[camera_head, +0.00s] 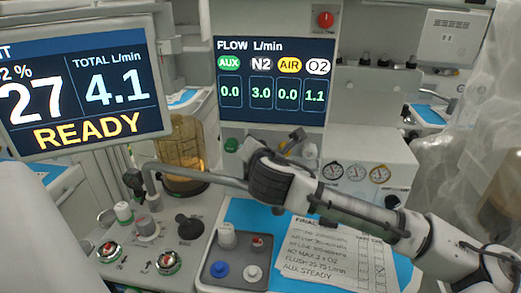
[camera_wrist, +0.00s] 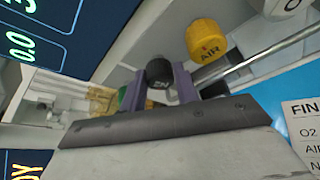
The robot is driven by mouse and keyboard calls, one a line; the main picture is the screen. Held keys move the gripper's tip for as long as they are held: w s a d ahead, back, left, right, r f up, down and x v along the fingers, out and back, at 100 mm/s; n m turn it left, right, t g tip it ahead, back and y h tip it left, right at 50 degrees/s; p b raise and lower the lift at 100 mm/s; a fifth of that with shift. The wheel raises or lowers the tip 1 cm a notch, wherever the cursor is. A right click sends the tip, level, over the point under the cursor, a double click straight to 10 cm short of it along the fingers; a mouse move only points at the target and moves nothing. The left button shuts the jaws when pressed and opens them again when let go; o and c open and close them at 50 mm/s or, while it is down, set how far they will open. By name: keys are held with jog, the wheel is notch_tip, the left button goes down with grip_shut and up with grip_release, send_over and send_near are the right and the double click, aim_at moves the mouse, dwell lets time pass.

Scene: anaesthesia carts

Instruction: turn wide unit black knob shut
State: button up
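The black knob (camera_wrist: 158,72), with white lettering that is only partly legible, shows in the wrist view on the front of the unit. My gripper (camera_wrist: 160,67) has its two purple fingers on either side of this knob, which fills the gap between the fingertips. I cannot tell whether both fingers press on it. In the head view my arm's end hides the black knob. The wide unit's flow display (camera_head: 271,82) reads AUX 0.0, N2 3.0, AIR 0.0 and O2 1.1.
A yellow AIR knob (camera_wrist: 206,39) is right of the gripper, with a white knob (camera_wrist: 286,6) beyond it. A green knob (camera_head: 231,145) is at the left. A tilted monitor (camera_head: 85,85), a paper checklist (camera_head: 325,255) and a grey tray (camera_head: 238,262) are nearby.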

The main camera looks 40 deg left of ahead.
jog(key=o, duration=0.4)
jog(key=shift+b+v, duration=2.7)
jog(key=shift+v, duration=4.25)
